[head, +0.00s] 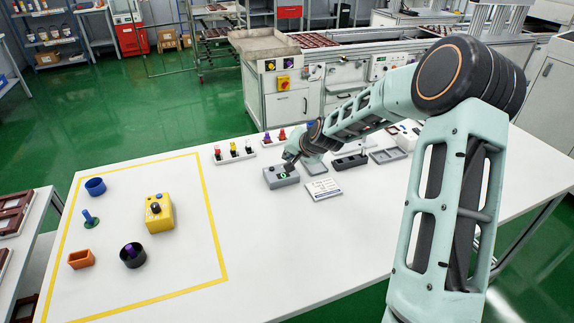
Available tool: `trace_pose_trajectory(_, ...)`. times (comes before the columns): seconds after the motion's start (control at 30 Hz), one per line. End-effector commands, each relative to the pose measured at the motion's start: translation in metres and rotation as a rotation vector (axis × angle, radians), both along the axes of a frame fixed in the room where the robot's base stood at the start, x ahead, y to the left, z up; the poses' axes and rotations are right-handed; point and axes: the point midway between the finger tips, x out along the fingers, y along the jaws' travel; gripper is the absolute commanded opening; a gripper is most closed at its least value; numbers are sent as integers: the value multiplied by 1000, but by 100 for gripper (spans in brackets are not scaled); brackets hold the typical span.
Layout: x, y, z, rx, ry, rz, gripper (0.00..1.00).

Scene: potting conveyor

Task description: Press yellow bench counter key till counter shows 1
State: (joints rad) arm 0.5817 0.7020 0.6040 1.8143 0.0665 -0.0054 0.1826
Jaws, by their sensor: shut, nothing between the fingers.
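A grey box (277,179) with a small dark window on its front stands on the white bench; the window holds a light mark too small to read. My gripper (289,166) is shut and empty, pointing down at the top of this box. I cannot tell if it touches the box, and it hides part of the top, so no yellow key shows there. A yellow box (160,217) with a dark round knob on top stands at the left inside a yellow taped outline, well apart from my gripper.
A flat labelled plate (323,188) lies right of the grey box. Racks of small coloured parts (235,152) stand behind it.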

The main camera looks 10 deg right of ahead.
Motion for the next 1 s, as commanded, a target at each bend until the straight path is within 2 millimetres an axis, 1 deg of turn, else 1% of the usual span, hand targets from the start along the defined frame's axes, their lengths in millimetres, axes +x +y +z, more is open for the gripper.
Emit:
trace_pose_trajectory(0.5,0,0,0,0,0,0,0)
trace_pose_trajectory(0.8,0,0,-9,0,0,0,0)
trace_pose_trajectory(1.0,0,0,-8,0,0,0,0)
